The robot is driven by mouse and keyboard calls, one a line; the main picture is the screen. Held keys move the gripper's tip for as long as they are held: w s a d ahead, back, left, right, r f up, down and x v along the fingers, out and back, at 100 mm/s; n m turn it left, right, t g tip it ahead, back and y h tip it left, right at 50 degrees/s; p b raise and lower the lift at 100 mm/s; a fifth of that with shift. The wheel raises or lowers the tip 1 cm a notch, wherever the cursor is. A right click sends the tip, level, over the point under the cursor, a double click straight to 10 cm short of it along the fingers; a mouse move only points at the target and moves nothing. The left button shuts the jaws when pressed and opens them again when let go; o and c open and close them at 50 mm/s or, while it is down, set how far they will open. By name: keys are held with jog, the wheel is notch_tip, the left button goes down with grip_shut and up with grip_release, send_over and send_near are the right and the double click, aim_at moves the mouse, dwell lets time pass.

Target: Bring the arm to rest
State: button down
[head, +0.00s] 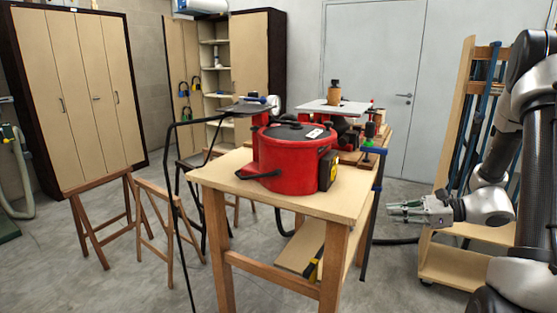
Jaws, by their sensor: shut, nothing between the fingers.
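My arm is folded at the right side of the head view, in front of the wooden rack. My gripper (407,208) points left, with its fingers close together and nothing held. It hangs in the air to the right of the wooden workbench (309,191) and is clear of it. A red round pot-like machine (283,176) with a dark lid stands on the bench.
A wheeled wooden rack (457,266) stands behind my arm. Wooden trestles (130,222) stand left of the bench. A blue-ended clamp (374,192) stands at the bench's right edge. Cabinets (75,98) and a grey door (373,89) are behind. Open floor lies between bench and rack.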

jog(key=s+d+r+n+g+h, duration=0.15)
jog(key=s+n+g+h, duration=0.25)
jog(key=s+n, duration=0.4)
jog(key=s+d+r+n+g+h, duration=0.1)
jog(key=s+r+n+g+h, duration=0.3)
jog(key=s, duration=0.7)
jog(key=s+a+r+n+t+h, duration=0.1)
jog(key=s+r+n+t+h, duration=0.4)
jog(key=r+n, duration=0.4)
jog(key=shift+s+r+t+h, duration=0.15)
jog(key=shift+r+t+h, duration=0.25)
jog(key=shift+r+t, duration=0.3)
